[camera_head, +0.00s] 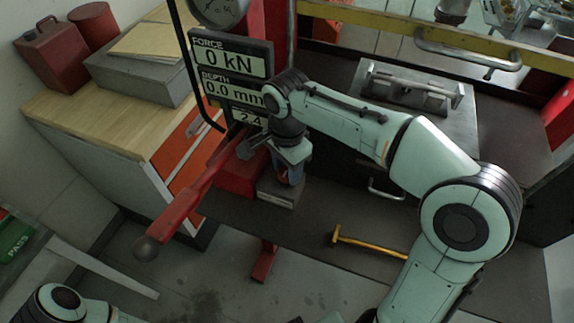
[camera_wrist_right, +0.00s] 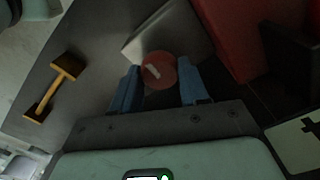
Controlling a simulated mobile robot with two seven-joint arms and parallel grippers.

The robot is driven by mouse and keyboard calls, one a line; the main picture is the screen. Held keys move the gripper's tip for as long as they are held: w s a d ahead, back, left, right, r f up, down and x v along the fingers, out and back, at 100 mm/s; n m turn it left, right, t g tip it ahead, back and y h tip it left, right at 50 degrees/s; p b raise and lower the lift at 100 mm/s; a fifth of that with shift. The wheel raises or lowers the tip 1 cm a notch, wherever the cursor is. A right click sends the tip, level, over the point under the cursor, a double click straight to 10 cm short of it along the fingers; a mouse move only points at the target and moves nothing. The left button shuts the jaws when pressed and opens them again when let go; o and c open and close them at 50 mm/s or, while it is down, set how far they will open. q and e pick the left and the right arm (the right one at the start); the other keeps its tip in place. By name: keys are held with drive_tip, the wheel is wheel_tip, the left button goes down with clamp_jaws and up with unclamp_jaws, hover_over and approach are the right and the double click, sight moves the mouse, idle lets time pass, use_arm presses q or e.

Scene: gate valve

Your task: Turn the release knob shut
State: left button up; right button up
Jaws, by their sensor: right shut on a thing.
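The release knob (camera_wrist_right: 160,72) is a small red disc with a white mark, seen in the right wrist view in front of a grey block. My right gripper (camera_head: 289,176) points down at the grey block (camera_head: 278,193) beside the red pump body (camera_head: 240,177). In the wrist view its two blue fingers stand on either side of the knob, shut on it. In the head view the gripper hides the knob. Only part of my left arm shows at the lower left; its gripper is out of view.
A long red lever (camera_head: 195,190) with a dark ball end reaches toward the lower left. The display (camera_head: 232,75) reads 0 kN and 0.0 mm. A yellow-handled hammer (camera_head: 368,246) lies on the dark bench. A wooden-topped cabinet (camera_head: 110,115) stands left.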

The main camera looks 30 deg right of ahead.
sight(287, 171)
drive_tip(key=o, duration=1.1)
drive_tip(key=shift+c, duration=0.2)
drive_tip(key=shift+r, duration=0.1)
use_arm(q)
drive_tip(key=w+r+p, duration=0.2)
drive_tip(key=w+r, duration=0.1)
drive_tip(key=shift+w+r+p, duration=0.25)
drive_tip(key=shift+r+p, duration=0.15)
use_arm(e)
wheel_tip(287, 171, up, 13)
use_arm(q)
drive_tip(key=shift+s, duration=0.15)
